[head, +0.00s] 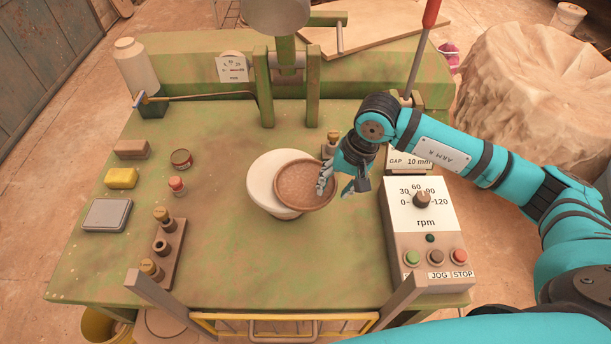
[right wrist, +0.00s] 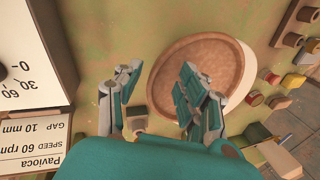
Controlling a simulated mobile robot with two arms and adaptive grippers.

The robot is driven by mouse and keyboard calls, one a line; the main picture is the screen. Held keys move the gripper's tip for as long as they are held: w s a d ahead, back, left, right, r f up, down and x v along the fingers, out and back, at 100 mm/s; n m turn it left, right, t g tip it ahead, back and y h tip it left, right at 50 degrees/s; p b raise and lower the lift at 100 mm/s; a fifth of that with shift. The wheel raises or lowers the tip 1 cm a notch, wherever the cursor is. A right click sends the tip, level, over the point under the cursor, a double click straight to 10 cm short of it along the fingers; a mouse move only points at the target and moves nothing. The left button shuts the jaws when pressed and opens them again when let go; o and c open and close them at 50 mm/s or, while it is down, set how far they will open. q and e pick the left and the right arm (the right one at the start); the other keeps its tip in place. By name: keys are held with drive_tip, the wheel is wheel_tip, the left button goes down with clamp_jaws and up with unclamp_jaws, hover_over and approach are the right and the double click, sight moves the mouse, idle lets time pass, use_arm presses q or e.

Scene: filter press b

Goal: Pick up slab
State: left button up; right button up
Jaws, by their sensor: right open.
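A round brown disc with a raised rim, which looks like the slab (head: 298,183), sits off-centre to the right on a white round plate (head: 262,185) in the middle of the green table. In the right wrist view the slab (right wrist: 205,55) fills the upper middle. My right gripper (head: 337,188) is open at the slab's right edge. One finger overlaps the rim in both views; the other is outside it. The gripper (right wrist: 157,75) holds nothing, and I cannot tell whether a finger touches the slab. My left gripper is not in view.
A control box (head: 425,235) with dial and buttons stands right of the gripper. A green press post (head: 285,65) rises behind the plate. A brown rack (head: 167,252) with small pegs, a yellow block (head: 122,178) and a grey pad (head: 106,215) lie left. The table's front middle is clear.

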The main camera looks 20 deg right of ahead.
drive_tip(key=shift+x, duration=0.8)
clamp_jaws()
drive_tip(key=shift+r, duration=0.1)
